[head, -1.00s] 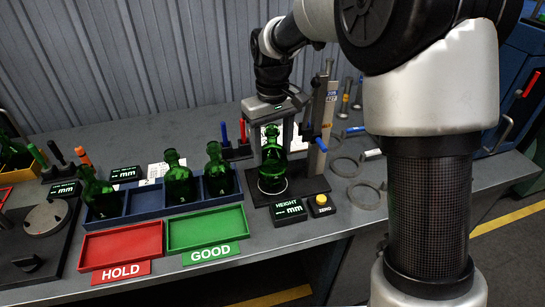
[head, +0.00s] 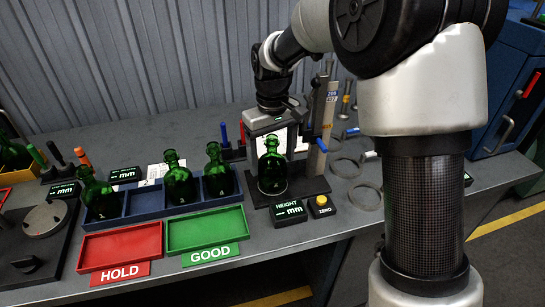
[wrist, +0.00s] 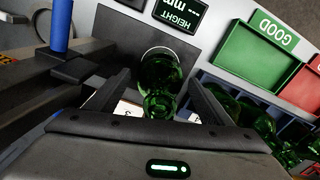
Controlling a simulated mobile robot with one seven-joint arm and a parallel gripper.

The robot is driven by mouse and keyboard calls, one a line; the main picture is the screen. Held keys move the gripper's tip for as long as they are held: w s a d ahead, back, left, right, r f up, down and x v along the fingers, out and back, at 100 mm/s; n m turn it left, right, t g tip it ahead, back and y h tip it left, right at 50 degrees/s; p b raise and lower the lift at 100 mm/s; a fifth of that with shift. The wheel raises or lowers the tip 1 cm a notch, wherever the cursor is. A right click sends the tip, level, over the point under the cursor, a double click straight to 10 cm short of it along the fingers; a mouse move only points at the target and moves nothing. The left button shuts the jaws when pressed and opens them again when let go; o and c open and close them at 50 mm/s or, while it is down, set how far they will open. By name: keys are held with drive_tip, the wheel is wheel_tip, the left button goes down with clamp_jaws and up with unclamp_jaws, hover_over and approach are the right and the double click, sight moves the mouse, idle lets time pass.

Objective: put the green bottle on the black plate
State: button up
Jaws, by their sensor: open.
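A green bottle (head: 272,172) stands upright on the black plate (head: 316,186) of the height gauge, behind the HEIGHT display. My gripper (head: 271,143) is open just behind this bottle, with its fingers spread to either side. In the wrist view the bottle (wrist: 160,72) lies between the two open fingers (wrist: 160,82), with gaps on both sides. A pale rim (wrist: 158,50) shows around its base. Other green bottles stand in the blue rack: one at its left end (head: 98,197), one in the middle (head: 180,187), one at right (head: 217,175).
The gauge's upright post (head: 318,125) stands right of my gripper. The HEIGHT display (head: 289,211) and ZERO button (head: 321,205) sit in front. A red HOLD tray (head: 121,244) and green GOOD tray (head: 205,230) are empty. Metal rings (head: 364,197) lie at right.

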wheel_tip(320, 180, up, 12)
drive_tip(key=shift+f+p, duration=0.25)
drive_tip(key=shift+p, duration=0.45)
drive_tip(key=shift+r, duration=0.25)
